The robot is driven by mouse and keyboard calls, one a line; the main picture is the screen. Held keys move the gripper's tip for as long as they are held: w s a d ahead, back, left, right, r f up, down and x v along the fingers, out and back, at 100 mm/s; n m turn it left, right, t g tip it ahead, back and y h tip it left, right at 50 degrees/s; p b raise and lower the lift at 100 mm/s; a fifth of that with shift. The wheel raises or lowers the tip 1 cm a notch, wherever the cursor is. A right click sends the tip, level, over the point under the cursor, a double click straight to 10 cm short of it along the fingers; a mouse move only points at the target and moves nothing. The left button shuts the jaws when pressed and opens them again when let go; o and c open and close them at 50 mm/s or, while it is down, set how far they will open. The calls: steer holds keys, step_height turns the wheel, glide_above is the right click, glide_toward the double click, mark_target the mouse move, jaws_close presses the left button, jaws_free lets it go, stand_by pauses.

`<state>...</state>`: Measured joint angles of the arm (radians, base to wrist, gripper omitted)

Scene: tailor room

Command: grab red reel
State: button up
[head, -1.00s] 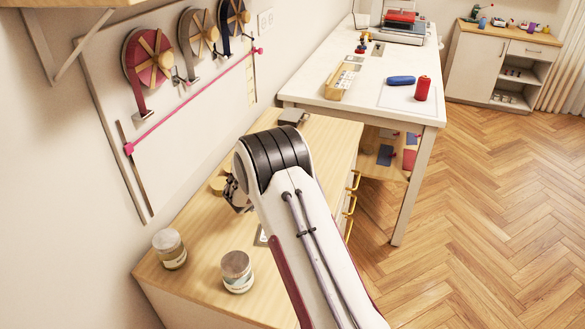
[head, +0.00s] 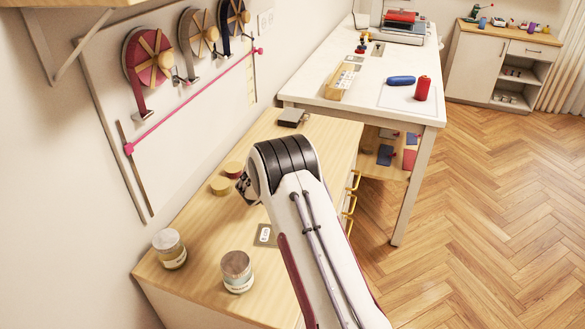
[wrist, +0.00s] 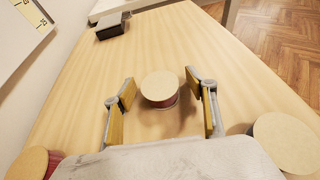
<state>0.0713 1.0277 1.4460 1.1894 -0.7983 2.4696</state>
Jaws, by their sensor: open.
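In the wrist view, a short round reel (wrist: 159,88) with a pale wooden top and a dark red side stands upright on the cabinet top. My gripper (wrist: 162,91) is open, with one finger on each side of this reel; I see gaps and no clear contact. Another reel with a red side (wrist: 36,163) is at the lower left, partly cut off. A third reel (wrist: 288,142), with a greyish side, is at the lower right. In the head view, my gripper (head: 246,188) is mostly hidden by my arm, beside two reels, one reddish (head: 234,168) and one tan (head: 220,186).
The wooden cabinet top (head: 205,240) also holds two glass jars (head: 169,248) (head: 237,271), a small card (head: 265,236) and a dark box (head: 291,117). The wall with ribbon wheels (head: 148,58) bounds the left. A white table (head: 330,70) stands beyond.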

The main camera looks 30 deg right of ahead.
steer(key=c, duration=1.1)
steer(key=shift+c, duration=0.3)
steer(key=shift+r, duration=0.1)
steer(key=shift+r, duration=0.65)
steer(key=shift+s+a+r, duration=0.1)
steer(key=shift+a+r, duration=0.1)
steer(key=shift+r, duration=0.35)
steer(key=shift+s+a+r, duration=0.1)
steer(key=shift+a+r, duration=0.05)
steer(key=shift+r, duration=0.35)
steer(key=s+a, duration=0.3)
steer(key=a, duration=0.1)
steer(key=s+a, duration=0.8)
steer(key=a, duration=0.1)
